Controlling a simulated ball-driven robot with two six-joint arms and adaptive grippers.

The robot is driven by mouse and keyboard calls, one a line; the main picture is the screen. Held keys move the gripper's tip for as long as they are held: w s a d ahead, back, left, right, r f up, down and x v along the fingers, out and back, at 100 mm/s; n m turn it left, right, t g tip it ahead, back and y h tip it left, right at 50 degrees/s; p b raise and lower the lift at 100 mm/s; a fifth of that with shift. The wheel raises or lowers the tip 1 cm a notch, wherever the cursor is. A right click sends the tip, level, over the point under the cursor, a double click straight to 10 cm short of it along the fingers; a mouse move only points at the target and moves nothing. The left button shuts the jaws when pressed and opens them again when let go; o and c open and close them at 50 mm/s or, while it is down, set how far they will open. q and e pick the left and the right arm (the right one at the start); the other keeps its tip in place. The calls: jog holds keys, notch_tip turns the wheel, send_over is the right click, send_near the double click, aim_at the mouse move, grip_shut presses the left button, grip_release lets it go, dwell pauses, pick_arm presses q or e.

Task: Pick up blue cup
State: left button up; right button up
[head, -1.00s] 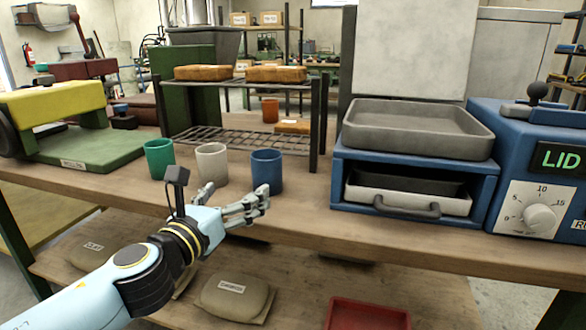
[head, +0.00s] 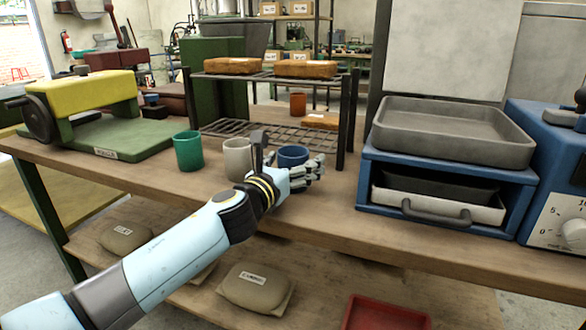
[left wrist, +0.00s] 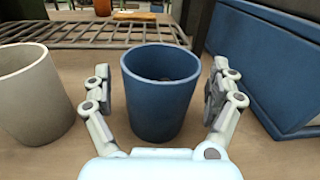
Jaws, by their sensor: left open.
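The blue cup (left wrist: 158,95) stands upright on the wooden bench between the two open fingers of my left gripper (left wrist: 160,100) in the left wrist view. A gap shows between the cup and each finger. In the head view only the upper part of the blue cup (head: 292,154) shows. My left gripper (head: 305,175) hides its lower part there. The cup looks dark inside. My right gripper is in neither view.
A beige cup (head: 236,160) and a green cup (head: 188,151) stand left of the blue cup. A wire rack (head: 255,132) is behind them. A blue drawer unit (head: 365,180) with a grey tray (head: 455,135) on top stands to the right.

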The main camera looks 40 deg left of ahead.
pick_arm(q)
jog(key=shift+c, duration=0.2)
jog(key=c, duration=1.3)
jog(key=shift+o, duration=0.2)
jog(key=shift+r, duration=0.15)
